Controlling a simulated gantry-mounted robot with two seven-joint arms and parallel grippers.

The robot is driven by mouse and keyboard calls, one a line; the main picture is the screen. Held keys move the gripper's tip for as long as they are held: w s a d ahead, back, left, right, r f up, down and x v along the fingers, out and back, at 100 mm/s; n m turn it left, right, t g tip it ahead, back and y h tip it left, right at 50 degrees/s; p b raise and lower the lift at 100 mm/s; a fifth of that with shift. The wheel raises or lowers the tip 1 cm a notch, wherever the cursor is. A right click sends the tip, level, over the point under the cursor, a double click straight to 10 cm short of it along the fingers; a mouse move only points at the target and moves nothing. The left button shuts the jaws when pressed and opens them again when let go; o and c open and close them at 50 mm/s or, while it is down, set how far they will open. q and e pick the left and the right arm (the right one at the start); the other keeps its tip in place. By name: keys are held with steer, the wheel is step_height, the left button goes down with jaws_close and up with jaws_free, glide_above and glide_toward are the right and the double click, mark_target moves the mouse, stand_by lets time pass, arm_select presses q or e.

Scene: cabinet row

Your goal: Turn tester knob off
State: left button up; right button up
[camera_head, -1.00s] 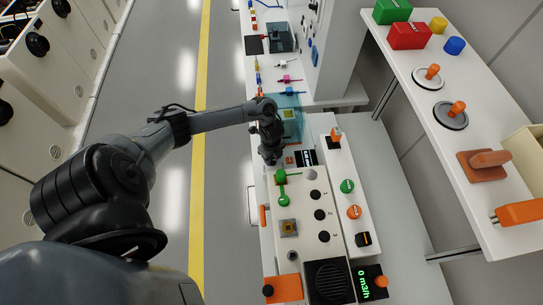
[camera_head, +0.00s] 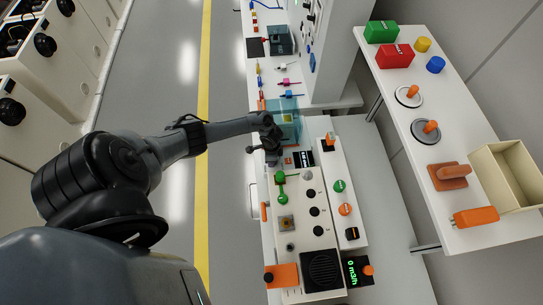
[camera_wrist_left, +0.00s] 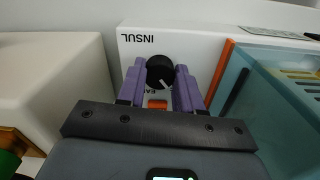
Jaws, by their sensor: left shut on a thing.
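In the left wrist view, the tester (camera_wrist_left: 200,48) is a white box with upside-down INSUL lettering. Its round black knob (camera_wrist_left: 157,66) carries a pale pointer line, slanting down to the right in this picture. My left gripper (camera_wrist_left: 160,74) has its purple fingers on either side of the knob, shut on it. An orange part (camera_wrist_left: 157,104) shows below the knob, between the fingers. In the head view, my left gripper (camera_head: 270,150) is at the bench beside a teal see-through box, and my arm hides the knob. My right gripper is not in view.
The teal see-through box (camera_head: 287,122) stands close beside the gripper; it also shows in the left wrist view (camera_wrist_left: 270,105). A white panel (camera_head: 315,235) with green and black knobs lies nearer me. A shelf (camera_head: 395,130) stands right. The aisle (camera_head: 180,85) is clear.

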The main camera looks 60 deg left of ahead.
arm_select(q)
steer(key=shift+r+n+p, duration=0.1)
steer(key=shift+n+p, duration=0.4)
steer(key=shift+n, duration=0.3)
steer(key=o, duration=1)
steer(key=shift+o, duration=0.2)
steer(key=shift+r, duration=0.2)
step_height(320, 180, up, 10)
steer(key=p, duration=0.3)
steer(key=shift+r, duration=0.15)
